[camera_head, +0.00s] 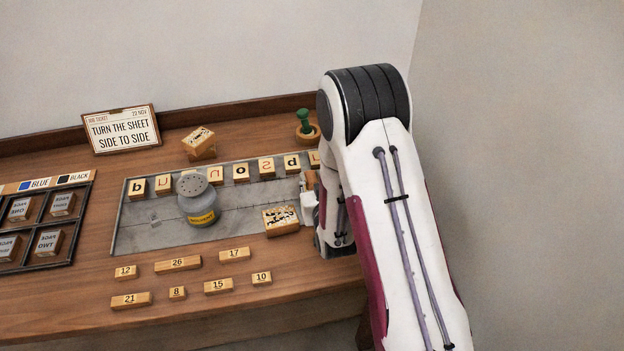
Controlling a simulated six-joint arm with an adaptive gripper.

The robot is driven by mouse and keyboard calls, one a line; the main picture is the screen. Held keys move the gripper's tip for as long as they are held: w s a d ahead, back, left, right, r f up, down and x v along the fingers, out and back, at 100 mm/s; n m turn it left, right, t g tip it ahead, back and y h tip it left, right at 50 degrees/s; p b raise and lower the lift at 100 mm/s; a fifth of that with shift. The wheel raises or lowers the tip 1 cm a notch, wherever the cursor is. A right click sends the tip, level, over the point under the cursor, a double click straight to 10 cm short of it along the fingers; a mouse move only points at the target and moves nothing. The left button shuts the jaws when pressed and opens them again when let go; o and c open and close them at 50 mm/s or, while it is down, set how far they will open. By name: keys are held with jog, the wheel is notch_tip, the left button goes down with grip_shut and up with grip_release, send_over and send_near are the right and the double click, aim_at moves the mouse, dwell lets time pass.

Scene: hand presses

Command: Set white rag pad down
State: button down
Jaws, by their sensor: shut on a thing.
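My gripper (318,212) is at the right end of the grey metal tray, mostly hidden behind my own arm. It is shut on a small white thing that looks like the white rag pad (308,207). Only the pad's left side shows, low over the tray's right edge. I cannot tell whether the pad touches the surface. A wooden block with black marks (280,220) lies just left of it.
A grey shaker jar (199,205) stands in the grey tray (128,240), with a row of letter blocks (241,173) along its back. Several number blocks (178,264) lie in front. A sign (122,129), a green-handled stamp (305,127) and a divided case (78,221) stand around it.

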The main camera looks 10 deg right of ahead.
jog(key=shift+f, duration=0.1)
jog(key=c, duration=1.8)
grip_release()
jog(key=shift+v, duration=3.8)
